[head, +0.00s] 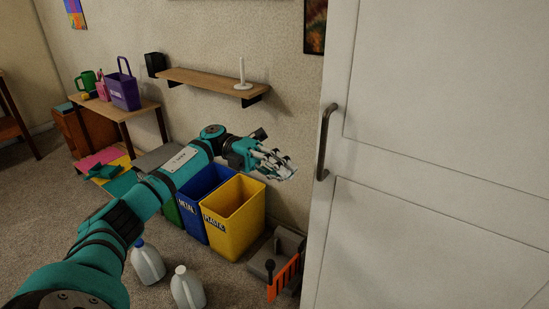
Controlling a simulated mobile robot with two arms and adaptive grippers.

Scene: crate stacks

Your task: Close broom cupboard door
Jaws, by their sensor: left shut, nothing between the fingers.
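The broom cupboard door (430,135) is a large white panelled door filling the right side of the head view. A dark vertical bar handle (323,145) sits near its left edge. How far the door stands open cannot be told from this view. My left gripper (287,168) reaches in from the left on a teal arm. It is shut and empty, to the left of the handle and apart from it in the picture. My right gripper is not in view.
Yellow (232,215) and blue (203,198) bins stand below my left arm, with white jugs (187,288) on the carpet in front. A grey object with an orange part (284,278) lies near the door's foot. A wooden shelf (211,82) is on the wall.

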